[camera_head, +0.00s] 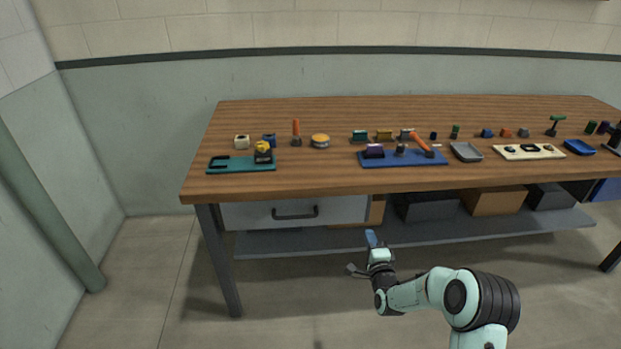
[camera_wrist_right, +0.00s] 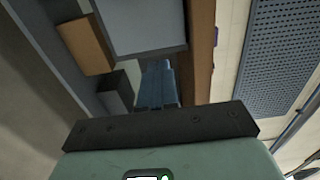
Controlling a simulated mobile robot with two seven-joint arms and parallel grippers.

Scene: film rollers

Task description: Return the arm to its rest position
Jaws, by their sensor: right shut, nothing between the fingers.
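My right arm comes in from the lower right in the head view. Its gripper (camera_head: 371,239) is shut and empty, in the air in front of the workbench (camera_head: 310,183) and below the level of its top. In the right wrist view the closed blue-grey fingers (camera_wrist_right: 157,88) point toward the bench front. Nothing is held between them, and the gripper appears apart from the bench. My left gripper is not in view.
A teal mat (camera_head: 228,169) and a blue mat (camera_head: 400,163) with tools lie on the bench. Below are a grey drawer (camera_head: 260,216), a shelf (camera_head: 290,243) and boxes (camera_head: 495,201). The floor (camera_head: 150,260) at left is clear.

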